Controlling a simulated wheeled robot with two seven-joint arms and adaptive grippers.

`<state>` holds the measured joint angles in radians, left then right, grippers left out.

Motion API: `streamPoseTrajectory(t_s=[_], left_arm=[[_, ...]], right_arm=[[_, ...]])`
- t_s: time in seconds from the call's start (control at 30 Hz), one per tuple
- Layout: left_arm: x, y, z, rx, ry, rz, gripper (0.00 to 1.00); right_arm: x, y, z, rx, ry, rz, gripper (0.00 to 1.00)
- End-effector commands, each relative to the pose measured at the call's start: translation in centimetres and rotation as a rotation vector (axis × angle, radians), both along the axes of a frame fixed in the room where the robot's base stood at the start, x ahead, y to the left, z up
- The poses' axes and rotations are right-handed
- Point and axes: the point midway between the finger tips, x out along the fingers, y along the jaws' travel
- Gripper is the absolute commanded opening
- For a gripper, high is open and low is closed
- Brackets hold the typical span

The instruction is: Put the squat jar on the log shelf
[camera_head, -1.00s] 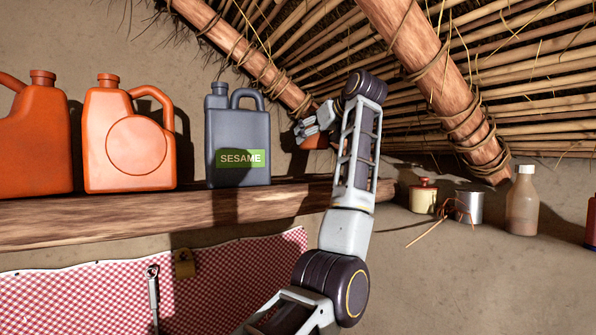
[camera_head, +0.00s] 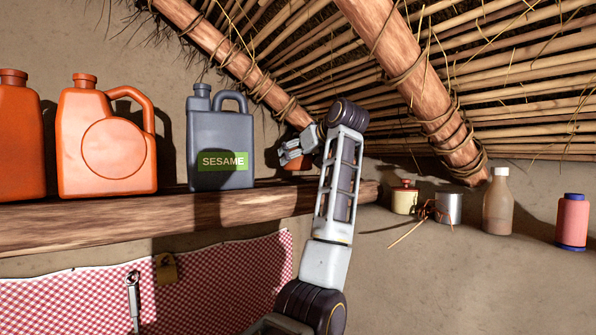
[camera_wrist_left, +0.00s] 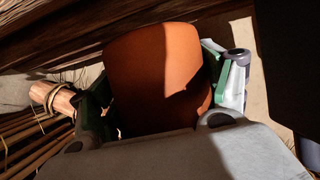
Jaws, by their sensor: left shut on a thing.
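My left gripper (camera_head: 290,154) is shut on the squat jar, a rounded orange-brown clay body. The jar (camera_wrist_left: 155,80) fills the middle of the left wrist view between the green-padded fingers. In the head view only a small part of the jar (camera_head: 301,164) shows under the fingers, partly hidden by my arm. The log shelf (camera_head: 130,217) is a rough brown beam along the wall. The jar is just above the shelf's right part, right of the dark sesame can; I cannot tell whether it touches the wood. My right gripper is not in view.
The dark sesame can (camera_head: 222,135) and orange jugs (camera_head: 105,140) stand on the shelf's left part. A sloping roof pole (camera_head: 415,80) and thatch hang close above. Right are a yellow pot (camera_head: 404,202), metal cup (camera_head: 448,208), bottle (camera_head: 498,205) and pink spool (camera_head: 572,220).

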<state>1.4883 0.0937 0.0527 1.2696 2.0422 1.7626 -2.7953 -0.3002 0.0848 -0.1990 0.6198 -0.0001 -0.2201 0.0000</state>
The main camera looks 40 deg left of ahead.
Motion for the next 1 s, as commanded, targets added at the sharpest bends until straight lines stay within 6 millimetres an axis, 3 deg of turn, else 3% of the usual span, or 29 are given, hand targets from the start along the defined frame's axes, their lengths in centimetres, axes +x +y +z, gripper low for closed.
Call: streamPoseTrajectory(t_s=[0.27, 0.73, 1.0], left_arm=[[0.0, 0.0, -0.1, 0.002, -0.001, 0.000, 0.20], [0.0, 0.0, -3.4, 0.002, -0.001, 0.000, 0.20], [0.0, 0.0, -4.0, 0.002, -0.002, -0.001, 0.20]], right_arm=[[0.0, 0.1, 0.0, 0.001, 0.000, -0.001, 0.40], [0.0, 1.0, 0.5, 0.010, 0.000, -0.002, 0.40], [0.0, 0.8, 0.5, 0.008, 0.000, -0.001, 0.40]])
